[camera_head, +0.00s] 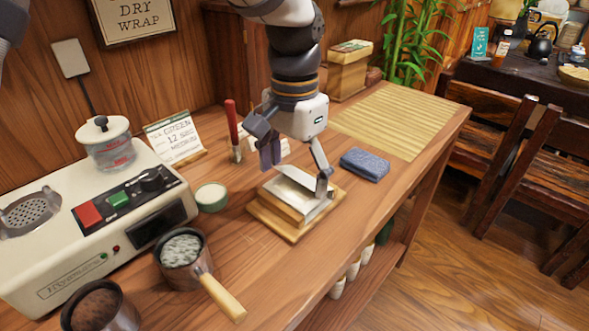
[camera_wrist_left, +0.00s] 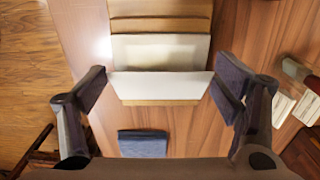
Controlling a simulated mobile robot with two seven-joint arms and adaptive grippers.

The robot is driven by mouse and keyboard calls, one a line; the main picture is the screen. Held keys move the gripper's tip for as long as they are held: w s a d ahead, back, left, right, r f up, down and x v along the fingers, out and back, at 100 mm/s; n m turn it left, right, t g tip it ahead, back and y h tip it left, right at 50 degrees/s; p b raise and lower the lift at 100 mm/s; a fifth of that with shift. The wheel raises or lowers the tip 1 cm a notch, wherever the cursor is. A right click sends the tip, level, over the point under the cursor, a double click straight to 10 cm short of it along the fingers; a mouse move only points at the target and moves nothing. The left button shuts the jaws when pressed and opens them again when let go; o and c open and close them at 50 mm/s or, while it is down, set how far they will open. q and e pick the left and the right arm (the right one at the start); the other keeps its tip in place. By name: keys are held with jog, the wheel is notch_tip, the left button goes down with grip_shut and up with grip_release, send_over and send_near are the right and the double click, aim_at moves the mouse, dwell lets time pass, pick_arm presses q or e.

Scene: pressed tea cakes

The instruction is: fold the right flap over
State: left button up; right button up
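A pale paper wrapper (camera_head: 290,196) sits on a wooden board (camera_head: 272,228) on the table; it also shows in the wrist view (camera_wrist_left: 160,50). A pale flap (camera_wrist_left: 160,86) spans its near side in the wrist view. The flap appears raised or tilted, but its exact angle is unclear. My left gripper (camera_head: 297,172) is low over the wrapper, with fingers spread wide. In the wrist view the fingers (camera_wrist_left: 162,92) stand at the two ends of the flap; contact cannot be told. Part of the wrapper is hidden by a finger in the head view. My right gripper is not in view.
A blue folded cloth (camera_head: 365,164) lies right of the board. A red-handled tool (camera_head: 232,125) stands behind left. A small green-white bowl (camera_head: 211,196), a pot with a wooden handle (camera_head: 183,250) and a cream machine (camera_head: 90,235) are left. A bamboo mat (camera_head: 390,122) lies back right.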

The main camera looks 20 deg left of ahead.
pick_arm(q)
jog(key=shift+s+a+f+t, duration=0.1)
jog(key=shift+s+f+t, duration=0.2)
jog(key=shift+t, duration=0.4)
jog(key=shift+f+t+h, duration=0.3)
jog(key=shift+t+h, duration=0.2)
jog(key=shift+t, duration=0.1)
jog(key=o, duration=1.1)
jog(key=v, duration=1.2)
jog(key=shift+s, duration=0.1)
